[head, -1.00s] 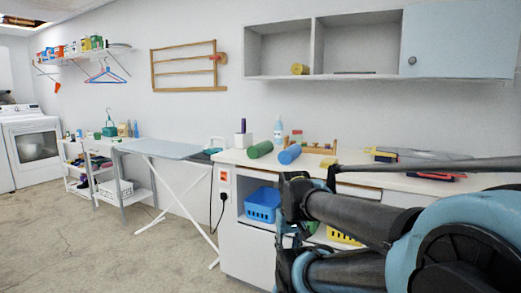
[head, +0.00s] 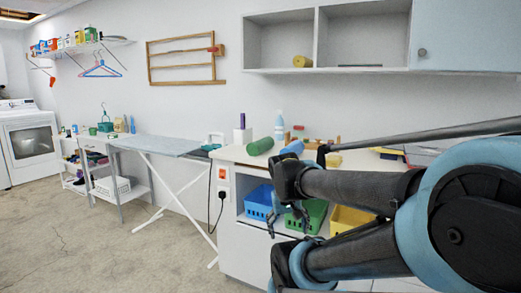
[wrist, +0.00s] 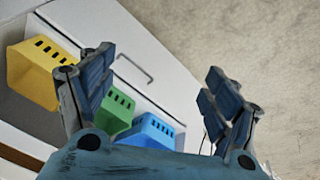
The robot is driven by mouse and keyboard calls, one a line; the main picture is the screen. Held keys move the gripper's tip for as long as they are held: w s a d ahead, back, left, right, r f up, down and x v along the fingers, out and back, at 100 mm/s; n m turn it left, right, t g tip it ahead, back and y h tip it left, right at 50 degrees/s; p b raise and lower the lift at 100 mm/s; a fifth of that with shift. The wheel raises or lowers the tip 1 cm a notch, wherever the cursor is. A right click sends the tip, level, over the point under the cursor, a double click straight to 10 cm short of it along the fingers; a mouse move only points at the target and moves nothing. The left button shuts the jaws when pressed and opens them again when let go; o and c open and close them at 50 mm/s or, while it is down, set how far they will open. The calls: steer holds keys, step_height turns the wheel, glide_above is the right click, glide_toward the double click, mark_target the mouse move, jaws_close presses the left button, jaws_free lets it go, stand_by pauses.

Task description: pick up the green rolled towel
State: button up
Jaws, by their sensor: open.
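The green rolled towel (head: 260,146) lies on the left part of the white countertop (head: 232,155) in the head view. A blue rolled towel (head: 292,148) lies just to its right, partly hidden by my arm. My gripper (head: 292,222) is in front of the counter, lower than the towels and apart from them. In the wrist view my gripper (wrist: 155,95) has its fingers spread wide with nothing between them. The green towel does not show in the wrist view.
Blue (head: 259,203), green (head: 310,214) and yellow (head: 349,218) baskets sit in the shelf below the countertop. A white tall bottle (head: 279,127) and a purple-topped item (head: 242,131) stand behind the towels. An ironing board (head: 165,147) stands left. The floor (head: 100,235) at left is clear.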

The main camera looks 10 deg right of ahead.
steer(key=w+d+r+m+t+h, duration=0.1)
steer(key=w+r+h, duration=0.15)
steer(key=w, duration=0.25)
steer(key=w+d+r+m+h, duration=0.1)
steer(key=w+d+r, duration=0.15)
steer(key=w, duration=0.25)
steer(key=m+t+h, duration=0.4)
steer(key=t+h, duration=0.1)
steer(key=t, duration=0.4)
glide_toward(261, 146)
steer(key=s+a, duration=0.1)
steer(key=a, duration=0.3)
steer(key=shift+y, duration=0.25)
steer(key=x, duration=1.6)
steer(key=shift+w+r, duration=0.35)
steer(key=c, duration=1)
